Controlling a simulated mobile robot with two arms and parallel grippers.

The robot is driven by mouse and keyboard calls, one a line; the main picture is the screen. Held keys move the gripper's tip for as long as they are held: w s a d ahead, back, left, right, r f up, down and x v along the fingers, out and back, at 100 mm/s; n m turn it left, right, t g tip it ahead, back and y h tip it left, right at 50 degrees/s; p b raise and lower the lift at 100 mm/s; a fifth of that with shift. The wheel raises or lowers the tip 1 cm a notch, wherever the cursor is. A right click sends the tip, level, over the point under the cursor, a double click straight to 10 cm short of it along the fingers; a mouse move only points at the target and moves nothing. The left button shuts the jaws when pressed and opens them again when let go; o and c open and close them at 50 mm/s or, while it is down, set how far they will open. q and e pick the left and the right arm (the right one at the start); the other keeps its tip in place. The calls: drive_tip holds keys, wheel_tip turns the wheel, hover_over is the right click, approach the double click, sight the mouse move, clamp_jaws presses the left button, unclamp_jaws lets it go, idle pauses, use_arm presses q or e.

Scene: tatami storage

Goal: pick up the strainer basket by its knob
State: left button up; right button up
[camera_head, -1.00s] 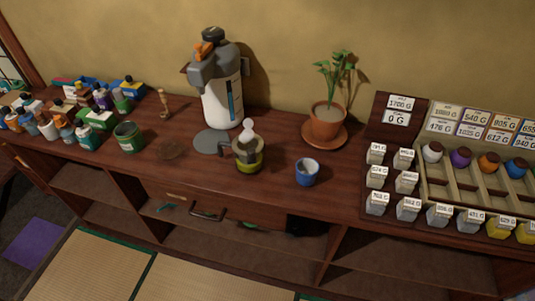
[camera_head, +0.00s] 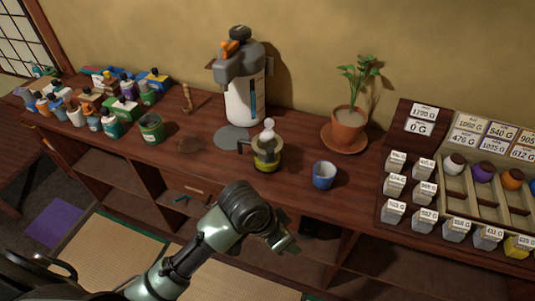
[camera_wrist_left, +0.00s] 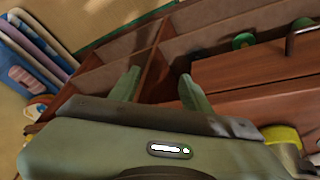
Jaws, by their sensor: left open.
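The strainer basket (camera_head: 268,145) is grey with a pale round knob (camera_head: 268,124) on top. It appears to sit upright in an olive-yellow pot (camera_head: 267,164) with a dark side handle, on the wooden counter. My left gripper (camera_head: 286,243) is in front of the counter, below and nearer than the basket, and apart from it. In the left wrist view its two green fingers (camera_wrist_left: 160,85) are spread with nothing between them. A yellow curved shape, perhaps the pot, shows at that view's lower right; the knob cannot be made out there. My right gripper is not in view.
A large white and grey dispenser (camera_head: 243,85) stands behind the pot, with a grey disc (camera_head: 231,138) in front of it. A blue cup (camera_head: 324,175) and a potted plant (camera_head: 348,125) stand to the right. Several bottles and a green can (camera_head: 151,129) are left.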

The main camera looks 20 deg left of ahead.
use_arm(q)
drive_tip(key=w+d+r+m, duration=0.2)
drive_tip(key=w+r, duration=0.1)
drive_tip(key=w, duration=0.2)
wheel_tip(320, 180, up, 14)
drive_tip(key=g+y, duration=0.2)
drive_tip(key=y, duration=0.2)
hover_over(270, 150)
drive_tip(key=s, duration=0.1)
drive_tip(key=shift+d+r+m, duration=0.1)
drive_tip(key=shift+d+m, duration=0.1)
drive_tip(key=shift+m, duration=0.1)
drive_tip(key=shift+w+a, duration=0.1)
drive_tip(key=shift+a, duration=0.05)
drive_tip(key=f+p, duration=0.1)
drive_tip(key=f, duration=0.3)
drive_tip(key=f+p, duration=0.1)
drive_tip(key=f, duration=0.1)
drive_tip(key=shift+w+p, duration=0.3)
drive_tip(key=shift+p, duration=0.05)
drive_tip(key=shift+f+y, duration=0.3)
drive_tip(key=shift+f, duration=0.35)
clamp_jaws()
